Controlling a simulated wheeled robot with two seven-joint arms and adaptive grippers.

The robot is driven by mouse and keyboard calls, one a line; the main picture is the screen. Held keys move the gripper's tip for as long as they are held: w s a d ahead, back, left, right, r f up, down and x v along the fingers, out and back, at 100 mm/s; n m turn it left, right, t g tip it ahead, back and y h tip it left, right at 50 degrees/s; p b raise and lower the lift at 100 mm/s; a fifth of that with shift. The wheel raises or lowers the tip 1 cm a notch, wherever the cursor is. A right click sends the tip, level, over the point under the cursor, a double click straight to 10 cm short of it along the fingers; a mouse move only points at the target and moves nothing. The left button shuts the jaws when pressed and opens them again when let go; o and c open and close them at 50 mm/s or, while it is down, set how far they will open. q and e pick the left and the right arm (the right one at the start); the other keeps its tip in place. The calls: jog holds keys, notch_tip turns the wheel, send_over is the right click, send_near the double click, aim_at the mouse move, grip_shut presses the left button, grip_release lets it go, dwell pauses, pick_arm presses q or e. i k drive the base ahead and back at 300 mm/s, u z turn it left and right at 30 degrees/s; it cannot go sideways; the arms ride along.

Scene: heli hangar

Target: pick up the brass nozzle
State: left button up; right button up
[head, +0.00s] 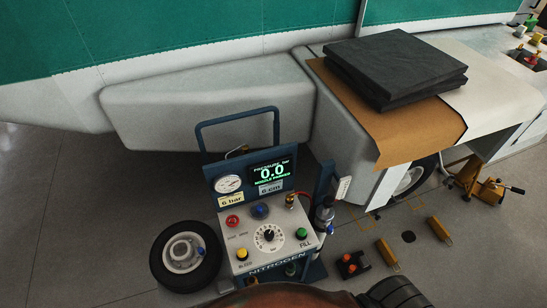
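A small brass fitting with a reddish part, which looks like the brass nozzle (291,201), stands upright at the right rear of the panel on the nitrogen cart (255,250). The cart's green display (268,172) reads 0.0 with a line below that appears to say the nozzle is parked. Neither of my grippers can be made out in the head view, and nothing is touching the nozzle.
A small wheel (185,253) is at the cart's left, and a blue handle (238,123) rises behind it. Dark folded pads (395,65) lie on a brown sheet at the upper right. Yellow blocks (387,254) and a black box with orange knobs (352,265) are on the right.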

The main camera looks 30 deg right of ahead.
aim_at(289, 199)
jog(key=z, duration=1.15)
